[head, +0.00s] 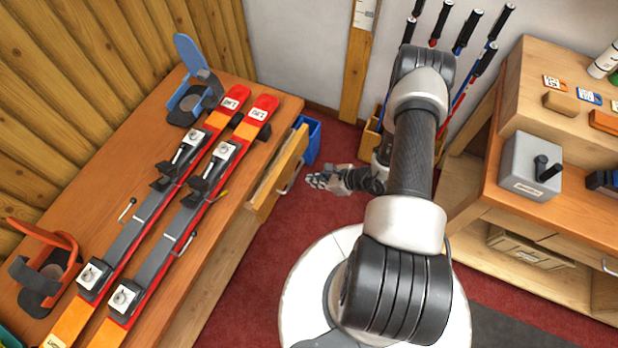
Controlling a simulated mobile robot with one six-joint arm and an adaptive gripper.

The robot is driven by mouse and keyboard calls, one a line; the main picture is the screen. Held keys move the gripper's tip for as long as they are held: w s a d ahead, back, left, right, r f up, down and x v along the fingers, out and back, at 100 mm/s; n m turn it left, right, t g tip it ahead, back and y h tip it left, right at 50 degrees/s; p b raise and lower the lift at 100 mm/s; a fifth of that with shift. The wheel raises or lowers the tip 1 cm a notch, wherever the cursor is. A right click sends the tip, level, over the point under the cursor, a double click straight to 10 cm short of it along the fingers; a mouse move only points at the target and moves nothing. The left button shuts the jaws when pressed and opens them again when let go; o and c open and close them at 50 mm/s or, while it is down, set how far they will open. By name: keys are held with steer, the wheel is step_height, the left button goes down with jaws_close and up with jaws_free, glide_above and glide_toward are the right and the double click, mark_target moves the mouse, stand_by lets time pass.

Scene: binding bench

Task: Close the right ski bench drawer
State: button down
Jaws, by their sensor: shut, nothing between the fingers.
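The ski bench (235,133) is a wooden table on the left of the head view with a pair of red and orange skis (165,215) on top. Its drawer (281,173) sticks out of the bench's right side, pulled open, with a wooden front and a metal handle (291,181). My gripper (316,181) is shut and empty, low over the red floor just to the right of the drawer front. A small gap seems to lie between the fingertips and the handle; contact is hard to judge at this size.
A blue bin (308,138) stands on the floor behind the drawer. Ski poles (468,30) stand in a wooden holder (369,141) by the wall. A second workbench (558,205) with a grey box (531,166) is on the right. Red floor (238,265) is clear in front of the bench.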

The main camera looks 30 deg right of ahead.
steer(key=b, duration=0.2)
glide_toward(281, 178)
step_height(281, 178, down, 2)
steer(key=shift+w+a+f+b, duration=0.2)
steer(key=shift+w+a+b, duration=0.25)
steer(key=shift+w+a, duration=0.75)
steer(key=shift+w+d, duration=0.1)
steer(key=shift+d, duration=0.05)
